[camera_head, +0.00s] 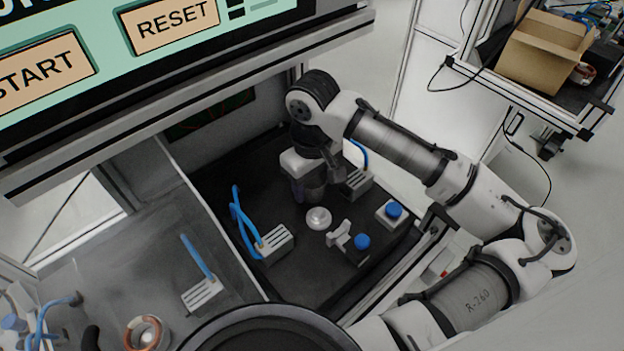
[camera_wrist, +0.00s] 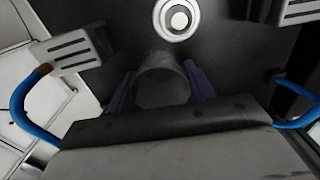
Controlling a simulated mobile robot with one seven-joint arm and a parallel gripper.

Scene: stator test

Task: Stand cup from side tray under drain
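A dark grey cup (camera_wrist: 161,84) is between the two purple fingers of my gripper (camera_wrist: 161,92) in the wrist view. The fingers lie close against its sides, and my gripper looks shut on it. In the head view my gripper (camera_head: 309,186) points down over the black work surface (camera_head: 300,265), behind a pale round disc with rings (camera_head: 318,218). The disc also shows at the top of the wrist view (camera_wrist: 177,18). I cannot tell whether it is the drain. The cup's base and any gap under it are hidden.
White slotted blocks with blue tubes stand left (camera_head: 273,243) and right (camera_head: 357,181) of my gripper. Blue-topped parts (camera_head: 362,241) and a white bracket (camera_head: 341,234) stand nearby. A grey side surface (camera_head: 130,245) bears another block (camera_head: 202,294) and a copper-ringed stator (camera_head: 146,333).

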